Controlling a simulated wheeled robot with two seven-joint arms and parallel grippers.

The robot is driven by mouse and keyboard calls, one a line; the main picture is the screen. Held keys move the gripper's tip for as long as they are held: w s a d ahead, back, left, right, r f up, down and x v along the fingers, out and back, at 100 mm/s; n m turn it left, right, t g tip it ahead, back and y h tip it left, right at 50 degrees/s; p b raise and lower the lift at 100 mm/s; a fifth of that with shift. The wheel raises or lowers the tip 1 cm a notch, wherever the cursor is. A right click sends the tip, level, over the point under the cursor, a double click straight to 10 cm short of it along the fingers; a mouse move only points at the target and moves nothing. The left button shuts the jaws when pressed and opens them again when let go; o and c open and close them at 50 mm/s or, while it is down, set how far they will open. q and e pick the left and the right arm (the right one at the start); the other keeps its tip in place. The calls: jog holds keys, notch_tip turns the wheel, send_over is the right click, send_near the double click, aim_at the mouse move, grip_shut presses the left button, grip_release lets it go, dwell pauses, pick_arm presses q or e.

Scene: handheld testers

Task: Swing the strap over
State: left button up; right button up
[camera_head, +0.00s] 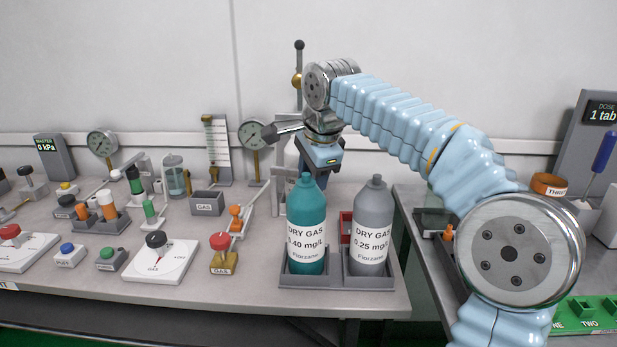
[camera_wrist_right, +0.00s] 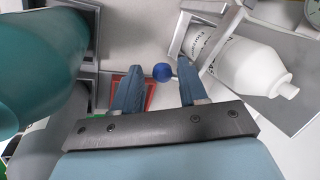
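I cannot make out a strap for certain. A small blue ball (camera_wrist_right: 162,72) shows in the right wrist view, just beyond and between my right gripper's fingertips, nearer the right finger. My right gripper (camera_wrist_right: 158,76) is open, its two fingers apart, and contact with the ball cannot be told. The grey dry gas bottle (camera_head: 370,228) stands upright beside the teal one, each in a grey holder (camera_head: 372,283). My left gripper is not in view.
A red part (camera_head: 345,226) shows between the bottles, and also in the right wrist view (camera_wrist_right: 130,88). A red-knobbed gas lever (camera_head: 221,242), gauges and coloured buttons crowd the bench to the left. A second bench (camera_head: 420,205) stands at right, across a gap.

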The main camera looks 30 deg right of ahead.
jog(key=shift+o, duration=0.8)
jog(key=shift+d, duration=0.15)
jog(key=shift+r, duration=0.15)
jog(key=p+v, duration=0.2)
jog(key=v, duration=1.1)
jog(key=shift+s+r+p, duration=0.2)
jog(key=shift+r+p, duration=0.05)
jog(key=shift+p, duration=0.05)
jog(key=shift+c, duration=0.4)
